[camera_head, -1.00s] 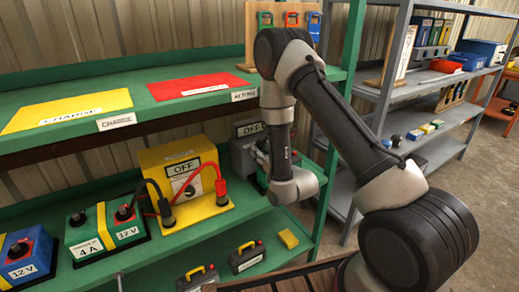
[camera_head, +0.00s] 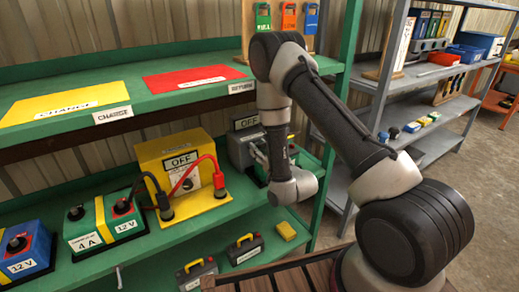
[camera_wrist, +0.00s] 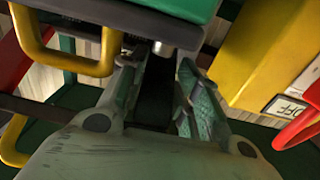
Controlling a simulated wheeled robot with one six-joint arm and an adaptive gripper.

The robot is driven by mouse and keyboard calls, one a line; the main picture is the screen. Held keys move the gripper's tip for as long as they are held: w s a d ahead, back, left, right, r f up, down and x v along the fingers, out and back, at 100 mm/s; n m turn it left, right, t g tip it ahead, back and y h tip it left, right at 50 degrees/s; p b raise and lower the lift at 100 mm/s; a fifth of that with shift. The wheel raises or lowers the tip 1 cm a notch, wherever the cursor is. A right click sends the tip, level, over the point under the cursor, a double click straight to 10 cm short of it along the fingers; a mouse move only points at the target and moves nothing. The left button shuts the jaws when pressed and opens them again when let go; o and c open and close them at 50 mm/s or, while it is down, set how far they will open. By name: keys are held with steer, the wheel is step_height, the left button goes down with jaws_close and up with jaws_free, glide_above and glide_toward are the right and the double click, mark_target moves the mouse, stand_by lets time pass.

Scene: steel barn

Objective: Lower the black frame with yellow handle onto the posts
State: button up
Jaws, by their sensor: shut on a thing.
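My gripper (camera_head: 259,153) reaches over the lower green shelf, just right of the yellow OFF box, mostly hidden by my wrist in the head view. In the wrist view its fingers (camera_wrist: 160,85) are shut on a dark part of the black frame (camera_wrist: 128,46). The frame's yellow handle (camera_wrist: 65,62) shows as a loop at upper left. A green block (camera_wrist: 165,12) is at the top, with one metal post (camera_wrist: 162,48) close beyond the fingertips. I cannot tell whether the frame touches the post.
The yellow OFF box (camera_head: 168,155) with red and black cables stands left of my gripper, close by. A grey OFF box (camera_head: 238,150) is behind it. Black cases with yellow handles (camera_head: 245,250) sit at the front. The upper shelf (camera_head: 130,75) is overhead.

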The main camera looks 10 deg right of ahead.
steer(key=shift+s+f, duration=0.1)
steer(key=shift+f, duration=0.55)
steer(key=o, duration=0.7)
steer(key=shift+d+r, duration=0.1)
